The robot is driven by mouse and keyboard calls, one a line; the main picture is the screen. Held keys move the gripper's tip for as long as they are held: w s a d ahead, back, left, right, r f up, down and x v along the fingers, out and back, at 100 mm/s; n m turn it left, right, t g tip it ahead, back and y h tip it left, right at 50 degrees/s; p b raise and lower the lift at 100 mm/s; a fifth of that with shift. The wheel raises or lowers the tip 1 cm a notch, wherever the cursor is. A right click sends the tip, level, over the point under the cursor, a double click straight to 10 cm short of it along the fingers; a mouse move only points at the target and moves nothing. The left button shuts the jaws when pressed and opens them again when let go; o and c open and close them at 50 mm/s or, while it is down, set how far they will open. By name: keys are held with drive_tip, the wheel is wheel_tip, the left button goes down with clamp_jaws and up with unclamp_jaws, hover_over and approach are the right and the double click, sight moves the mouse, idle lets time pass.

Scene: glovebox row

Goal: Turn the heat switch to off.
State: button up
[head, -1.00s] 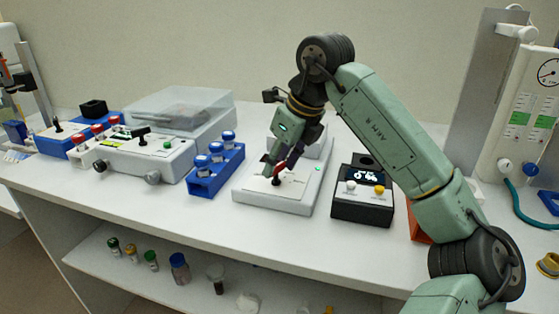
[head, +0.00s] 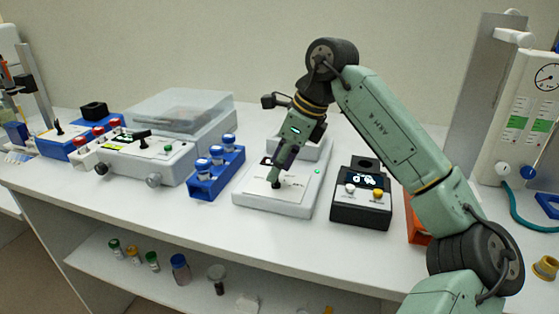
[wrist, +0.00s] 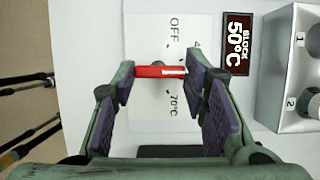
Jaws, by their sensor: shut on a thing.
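The heat switch is a red bar (wrist: 155,71) on the pale panel of a white heater unit (head: 250,201). In the wrist view the bar lies crosswise, with a white mark at its right end. My gripper (wrist: 158,80) is shut on it, with purple pads at its two ends. The label OFF (wrist: 175,28) is above the bar and 70°C (wrist: 173,105) below; another label is partly hidden by the right finger. A display (wrist: 236,44) reads BLOCK 50°C. In the head view my gripper (head: 276,184) reaches down to the panel and hides the bar.
A blue rack (head: 215,182) with blue-capped vials stands left of the heater unit. A dark box with a display (head: 361,207) stands close on its right. A white control box (head: 140,164) is farther left. Clear bench lies between the rack and heater unit.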

drive_tip(key=shift+w+n+g+p, duration=0.15)
drive_tip(key=shift+n+g+p, duration=0.7)
drive_tip(key=shift+n, duration=1.35)
drive_tip(key=o, duration=1.2)
drive_tip(key=shift+c, duration=0.2)
drive_tip(key=v, duration=1.2)
